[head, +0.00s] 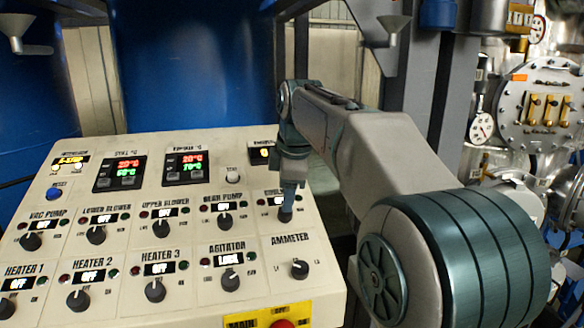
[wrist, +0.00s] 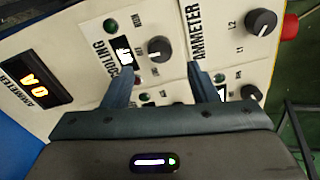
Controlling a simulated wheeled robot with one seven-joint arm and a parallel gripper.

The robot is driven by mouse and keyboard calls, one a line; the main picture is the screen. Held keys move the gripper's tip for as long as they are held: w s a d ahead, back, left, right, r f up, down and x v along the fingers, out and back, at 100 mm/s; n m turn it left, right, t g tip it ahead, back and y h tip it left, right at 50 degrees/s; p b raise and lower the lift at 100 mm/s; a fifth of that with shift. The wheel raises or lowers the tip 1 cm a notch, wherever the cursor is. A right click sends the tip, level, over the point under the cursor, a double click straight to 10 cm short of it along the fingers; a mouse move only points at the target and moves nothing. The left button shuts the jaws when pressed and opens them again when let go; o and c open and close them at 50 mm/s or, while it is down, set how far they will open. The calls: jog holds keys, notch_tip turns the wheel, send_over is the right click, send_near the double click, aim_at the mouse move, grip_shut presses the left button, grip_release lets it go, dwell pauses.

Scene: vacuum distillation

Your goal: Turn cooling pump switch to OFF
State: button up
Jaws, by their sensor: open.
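The cooling pump switch is a round black knob (wrist: 160,49) with a pale pointer mark, beside the "COOLING" label and a small lit display (wrist: 124,52) in the wrist view. The display's word is too small to read surely. In the head view the knob (head: 285,215) sits at the right end of the panel's upper knob row. My gripper (wrist: 161,69) is open, with its two blue-grey fingers either side of the knob's near side. I cannot tell whether they touch it. In the head view my gripper (head: 289,205) points down at the knob and partly hides its label.
A red button (head: 283,323) is at the bottom edge. Blue tanks (head: 185,65) stand behind; pipework is at right.

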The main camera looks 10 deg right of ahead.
jog(key=v, duration=0.8)
jog(key=s+f+m, duration=1.5)
jog(key=s+f, duration=0.8)
jog(key=f, duration=0.3)
jog(key=shift+s+m, duration=0.2)
jog(key=shift+m, duration=0.2)
